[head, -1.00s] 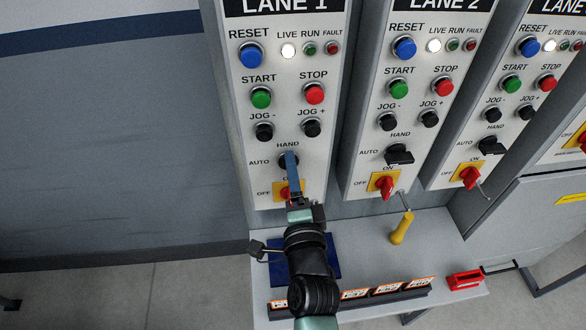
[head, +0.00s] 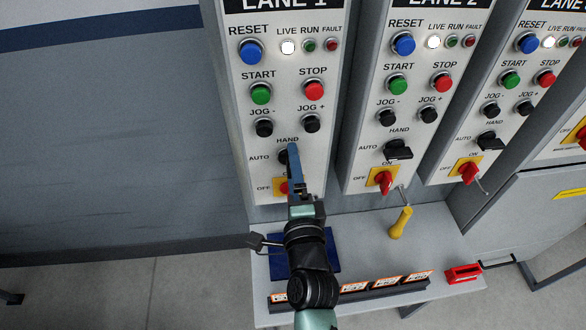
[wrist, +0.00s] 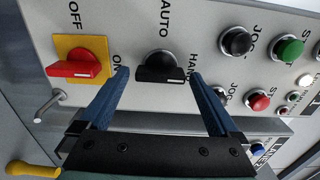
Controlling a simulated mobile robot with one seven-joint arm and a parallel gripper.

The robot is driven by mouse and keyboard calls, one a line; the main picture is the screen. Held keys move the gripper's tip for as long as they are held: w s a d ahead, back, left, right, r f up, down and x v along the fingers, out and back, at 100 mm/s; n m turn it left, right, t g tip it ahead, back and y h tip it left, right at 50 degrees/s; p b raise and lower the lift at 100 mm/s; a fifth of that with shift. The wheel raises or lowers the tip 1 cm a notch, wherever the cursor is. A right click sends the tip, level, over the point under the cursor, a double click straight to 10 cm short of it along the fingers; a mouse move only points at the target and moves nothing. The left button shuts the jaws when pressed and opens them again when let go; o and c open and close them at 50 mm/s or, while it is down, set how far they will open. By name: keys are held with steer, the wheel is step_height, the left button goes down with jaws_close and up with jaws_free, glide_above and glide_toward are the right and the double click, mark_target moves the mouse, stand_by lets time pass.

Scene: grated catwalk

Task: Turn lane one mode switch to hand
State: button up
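The lane one mode switch is a black knob, mostly hidden behind my gripper (head: 293,150) in the head view. In the wrist view the switch (wrist: 160,70) shows between the two blue fingers of my gripper (wrist: 160,76). Its bar lies along the line between the fingers, and its white mark is at the end toward the HAND label. The AUTO label is above it in that view. My gripper is open, with one finger on each side of the switch. Small gaps seem to show, but I cannot tell whether either finger touches it.
The red OFF/ON switch on a yellow plate (wrist: 78,58) sits close to one finger. Black jog buttons (wrist: 237,42) are on the other side. Below the panel is a grey shelf (head: 440,240) with a blue mat (head: 330,250), a yellow-handled tool (head: 401,222) and a red block (head: 463,274).

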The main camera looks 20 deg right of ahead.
steer(key=b+v, duration=0.3)
steer(key=v, duration=1)
stand_by(0.4)
